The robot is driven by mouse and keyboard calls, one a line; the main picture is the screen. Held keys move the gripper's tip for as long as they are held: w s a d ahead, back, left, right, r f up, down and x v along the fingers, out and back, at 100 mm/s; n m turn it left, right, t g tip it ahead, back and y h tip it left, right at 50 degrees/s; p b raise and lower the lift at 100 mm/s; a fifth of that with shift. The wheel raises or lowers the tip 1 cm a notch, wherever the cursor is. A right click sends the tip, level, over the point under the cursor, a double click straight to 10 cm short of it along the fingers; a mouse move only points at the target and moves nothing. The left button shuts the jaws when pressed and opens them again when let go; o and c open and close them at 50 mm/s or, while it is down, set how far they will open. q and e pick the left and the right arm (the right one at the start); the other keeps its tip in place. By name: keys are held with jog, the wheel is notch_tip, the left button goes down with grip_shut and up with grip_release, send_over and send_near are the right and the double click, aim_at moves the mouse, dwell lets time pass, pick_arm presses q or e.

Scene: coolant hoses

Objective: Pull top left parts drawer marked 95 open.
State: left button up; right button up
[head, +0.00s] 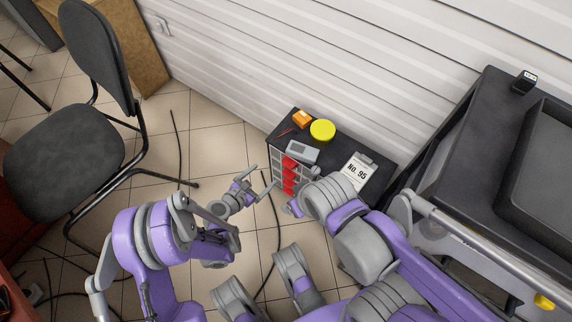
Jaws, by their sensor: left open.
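A small parts cabinet (307,171) with a column of red drawers (290,162) stands at the end of a black-topped bench. The drawers' own marks are too small to read, and my right arm covers part of the front. My left gripper (263,181) is open and empty, with its fingers just left of the red drawers; I cannot tell whether it touches them. My right gripper is mostly hidden behind my right arm, and a purple part of it (294,208) shows below the drawers.
A black chair (65,160) stands left. Cables lie on the tiled floor. A dark cart (480,140) stands right.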

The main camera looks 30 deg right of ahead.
aim_at(288, 163)
pick_arm(q)
jog(key=d+f, duration=0.2)
jog(key=d, duration=0.1)
jog(key=w+d+f+n+b, duration=0.1)
jog(key=d+f, duration=0.1)
jog(key=d, duration=0.2)
jog(key=w+d+f+n+h+b, duration=0.1)
jog(key=d+f, duration=0.1)
jog(key=d, duration=0.2)
jog(key=shift+w+d+f, duration=0.15)
jog(key=shift+w+f, duration=0.1)
jog(key=shift+f, duration=0.15)
grip_shut()
